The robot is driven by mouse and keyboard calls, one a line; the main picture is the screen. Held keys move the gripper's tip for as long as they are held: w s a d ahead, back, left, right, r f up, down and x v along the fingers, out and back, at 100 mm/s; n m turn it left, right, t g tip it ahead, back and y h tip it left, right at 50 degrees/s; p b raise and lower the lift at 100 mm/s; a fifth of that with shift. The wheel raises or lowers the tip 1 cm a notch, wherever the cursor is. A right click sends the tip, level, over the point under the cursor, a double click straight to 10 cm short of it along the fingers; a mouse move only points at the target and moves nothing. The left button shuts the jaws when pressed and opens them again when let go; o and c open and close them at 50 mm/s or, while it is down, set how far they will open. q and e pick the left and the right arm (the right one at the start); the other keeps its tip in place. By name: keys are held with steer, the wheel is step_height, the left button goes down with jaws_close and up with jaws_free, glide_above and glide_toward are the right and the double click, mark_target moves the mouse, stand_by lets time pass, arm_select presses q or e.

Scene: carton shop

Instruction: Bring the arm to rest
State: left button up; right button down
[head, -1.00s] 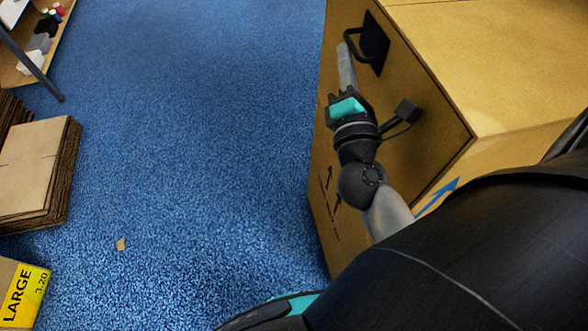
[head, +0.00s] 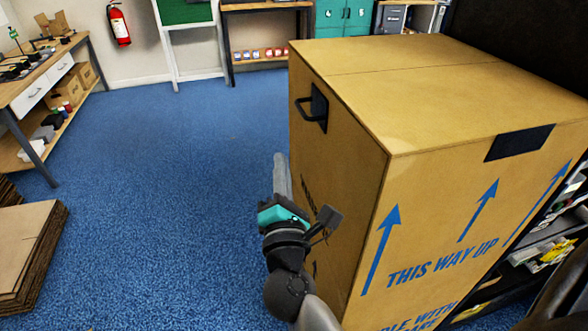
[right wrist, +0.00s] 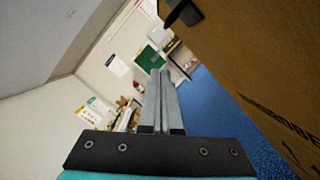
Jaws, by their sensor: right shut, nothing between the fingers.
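My right gripper (head: 281,162) is shut and empty, with its fingers pointing away from me, beside the left face of a large cardboard carton (head: 440,100). The fingertips are to the left of and below the black handle (head: 318,107) on that face, apart from it in the picture. In the right wrist view the closed fingers (right wrist: 160,75) show in the middle. The carton (right wrist: 250,60) fills the right side there, and part of the black handle shows at the top. My left gripper is out of view.
Open blue carpet (head: 170,150) lies to the left of the carton. A workbench (head: 45,85) with drawers stands at the far left, above a stack of flat cardboard (head: 25,250). A fire extinguisher (head: 119,24) hangs on the back wall. Stocked dark shelves (head: 545,240) stand at the right.

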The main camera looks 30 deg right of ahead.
steer(key=a+f+n+g+y+b, duration=0.1)
steer(key=a+f+n+y, duration=0.3)
steer(key=f+n, duration=0.6)
steer(key=a+f+n+y, duration=0.3)
steer(key=f+n, duration=0.7)
steer(key=s+a+f+n+g+y, duration=0.2)
steer(key=s+f+n, duration=0.1)
steer(key=f+n, duration=0.5)
steer(key=s+a+f+n+g+y, duration=0.1)
steer(key=s+f+n+g, duration=0.3)
steer(key=f, duration=0.5)
steer(key=s+d+f+n+g+b, duration=0.15)
steer(key=s+f+n+g, duration=0.25)
steer(key=s+f+n, duration=0.85)
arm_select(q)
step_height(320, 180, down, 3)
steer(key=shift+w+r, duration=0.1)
arm_select(e)
steer(key=s+d+f+n+g, duration=0.3)
steer(key=s+f+n, duration=0.1)
steer(key=s, duration=0.5)
steer(key=s+d+f+n+g+h, duration=0.1)
steer(key=s+d+f+n+g, duration=0.2)
steer(key=s, duration=0.7)
step_height(320, 180, down, 3)
steer(key=shift+s+d+r+n+h, duration=0.25)
steer(key=shift+d+n, duration=0.25)
steer(key=shift+n, duration=0.65)
